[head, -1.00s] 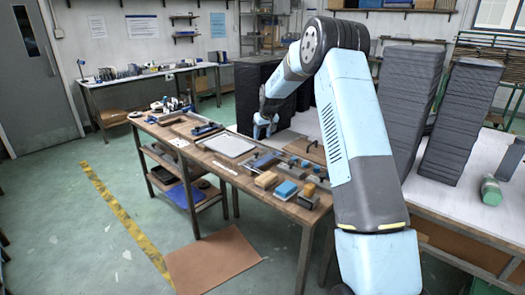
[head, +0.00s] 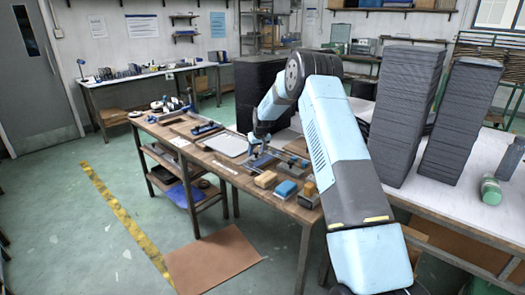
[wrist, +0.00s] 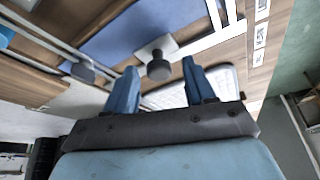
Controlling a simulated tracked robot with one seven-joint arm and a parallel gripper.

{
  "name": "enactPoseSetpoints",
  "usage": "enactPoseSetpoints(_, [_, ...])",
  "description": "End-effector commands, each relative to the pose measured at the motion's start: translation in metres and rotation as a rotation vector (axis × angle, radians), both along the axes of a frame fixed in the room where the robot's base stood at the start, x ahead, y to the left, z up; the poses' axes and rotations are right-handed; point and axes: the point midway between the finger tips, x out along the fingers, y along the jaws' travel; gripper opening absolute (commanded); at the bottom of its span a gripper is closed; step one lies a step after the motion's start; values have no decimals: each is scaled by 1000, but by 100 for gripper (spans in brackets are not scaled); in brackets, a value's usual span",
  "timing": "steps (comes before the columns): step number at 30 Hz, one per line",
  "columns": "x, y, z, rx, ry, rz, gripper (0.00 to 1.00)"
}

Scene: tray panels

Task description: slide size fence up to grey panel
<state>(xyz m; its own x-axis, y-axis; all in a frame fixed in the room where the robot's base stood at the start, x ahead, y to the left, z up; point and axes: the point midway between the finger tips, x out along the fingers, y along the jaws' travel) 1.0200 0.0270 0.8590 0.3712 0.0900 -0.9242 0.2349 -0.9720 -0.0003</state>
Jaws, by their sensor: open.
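My gripper (wrist: 160,90) is open, with its two blue fingers apart. A dark round knob (wrist: 158,70) on a pale square plate (wrist: 155,46) shows just beyond the fingertips, between them in the picture; nothing is held. The plate lies by a blue-grey panel (wrist: 125,28) and pale metal rails (wrist: 195,45); I take this knobbed part for the size fence, but cannot be sure. In the head view my gripper (head: 256,146) is over the bench, beside a light grey panel (head: 226,143). The knob is too small to make out there.
The wooden bench (head: 228,178) carries a tan block (head: 265,179), a blue block (head: 286,188) and other tools near its front right end. Tall dark stacks (head: 408,105) stand on the white table at right. The floor at left is open.

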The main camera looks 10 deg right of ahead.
Motion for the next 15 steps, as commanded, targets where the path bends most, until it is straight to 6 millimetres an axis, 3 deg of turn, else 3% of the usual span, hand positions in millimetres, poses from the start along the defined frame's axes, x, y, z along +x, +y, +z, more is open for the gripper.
enactPoseSetpoints(4, [0,-1,0,0,0,-1,52])
enactPoseSetpoints(15, [0,-2,0,0,0,-2,17])
